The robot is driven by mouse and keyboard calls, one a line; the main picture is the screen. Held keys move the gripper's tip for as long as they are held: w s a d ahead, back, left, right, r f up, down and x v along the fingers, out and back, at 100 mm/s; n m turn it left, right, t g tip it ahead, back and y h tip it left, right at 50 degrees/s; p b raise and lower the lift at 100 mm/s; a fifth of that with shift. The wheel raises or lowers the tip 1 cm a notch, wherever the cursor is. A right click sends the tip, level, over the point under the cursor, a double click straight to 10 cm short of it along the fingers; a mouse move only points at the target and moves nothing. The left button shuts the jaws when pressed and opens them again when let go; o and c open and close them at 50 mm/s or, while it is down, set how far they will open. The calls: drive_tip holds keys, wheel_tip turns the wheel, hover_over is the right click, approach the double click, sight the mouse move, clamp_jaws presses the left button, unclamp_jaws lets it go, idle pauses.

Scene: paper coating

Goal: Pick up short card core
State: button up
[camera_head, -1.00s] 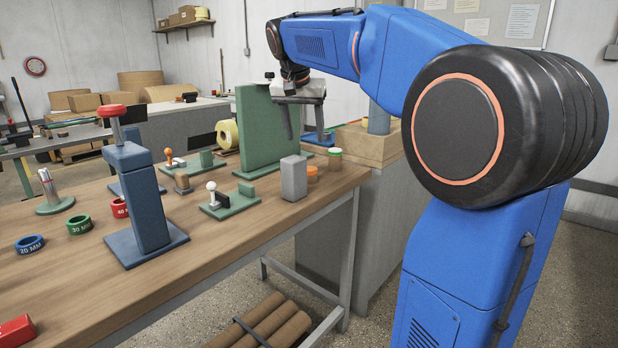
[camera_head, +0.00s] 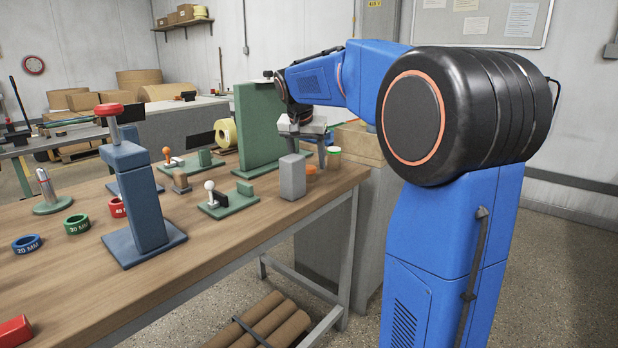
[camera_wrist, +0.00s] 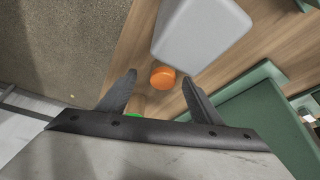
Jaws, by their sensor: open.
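A short round piece with an orange top (camera_head: 311,170) stands on the bench beside a grey block. In the wrist view, the orange top (camera_wrist: 163,77) lies between my fingertips. A slightly taller piece with a green band (camera_head: 334,155) stands just behind it; in the wrist view its green part (camera_wrist: 135,115) is mostly hidden by my gripper. I cannot tell for certain which is the short card core. My gripper (camera_wrist: 160,78) is open and empty, pointing down over these pieces. It also shows in the head view (camera_head: 317,160), close above them.
The grey block (camera_head: 292,178) stands close in front of the orange-topped piece. A tall green panel (camera_head: 262,125) rises to the left of my gripper. A small brown cylinder (camera_head: 181,182) and a green-based fixture (camera_head: 229,201) stand farther left. The bench's right edge is close.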

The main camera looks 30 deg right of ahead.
sight(308, 168)
drive_tip(key=shift+w+x, duration=0.25)
drive_tip(key=shift+x, duration=1.1)
drive_tip(key=shift+w+x, duration=0.25)
drive_tip(key=shift+x, duration=1.05)
drive_tip(key=shift+r, duration=0.1)
drive_tip(key=c, duration=1.1)
